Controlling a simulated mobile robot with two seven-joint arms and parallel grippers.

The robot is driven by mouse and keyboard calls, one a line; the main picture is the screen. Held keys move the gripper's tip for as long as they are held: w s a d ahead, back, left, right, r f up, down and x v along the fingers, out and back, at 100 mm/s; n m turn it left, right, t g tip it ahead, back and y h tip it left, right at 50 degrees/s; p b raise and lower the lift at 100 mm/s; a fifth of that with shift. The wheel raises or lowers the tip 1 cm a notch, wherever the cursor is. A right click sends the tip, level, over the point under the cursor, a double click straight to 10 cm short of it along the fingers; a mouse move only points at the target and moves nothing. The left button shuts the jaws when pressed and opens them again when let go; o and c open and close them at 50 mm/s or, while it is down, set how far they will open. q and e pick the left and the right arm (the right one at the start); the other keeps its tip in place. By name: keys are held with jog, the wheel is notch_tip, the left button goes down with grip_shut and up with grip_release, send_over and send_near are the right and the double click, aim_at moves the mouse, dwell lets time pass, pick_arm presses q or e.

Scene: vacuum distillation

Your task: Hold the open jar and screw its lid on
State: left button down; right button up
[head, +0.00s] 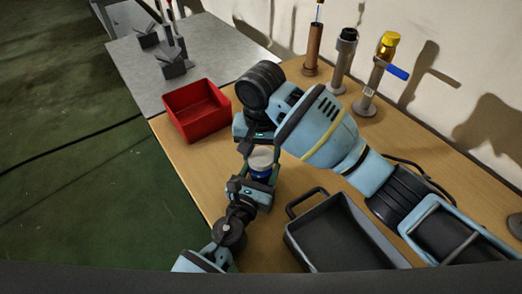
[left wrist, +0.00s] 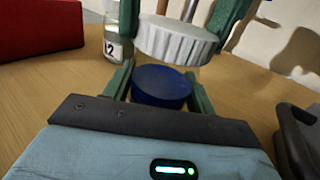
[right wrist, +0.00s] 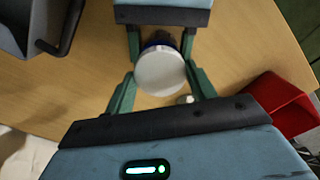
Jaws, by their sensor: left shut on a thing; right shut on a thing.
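The white ribbed lid (left wrist: 176,40) is between the fingers of my right gripper (head: 262,152), which is shut on it. The dark blue jar (left wrist: 162,88) is between the fingers of my left gripper (head: 260,178), which is shut on it. In the right wrist view the lid (right wrist: 160,72) covers most of the jar (right wrist: 158,41). The jar's mouth and thread cannot be made out.
A red bin (head: 197,110) stands at the table's left edge. A dark grey tray with a handle (head: 340,235) is at the front right. A labelled glass bottle (left wrist: 113,40) stands behind the jar. Several upright stands, one with a yellow top (head: 388,44), are along the wall.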

jog(key=m, duration=0.4)
jog(key=shift+a, duration=0.1)
jog(key=m, duration=0.3)
jog(key=shift+m, duration=0.3)
jog(key=m, duration=1.5)
jog(key=o, duration=1)
jog(key=shift+c, duration=0.2)
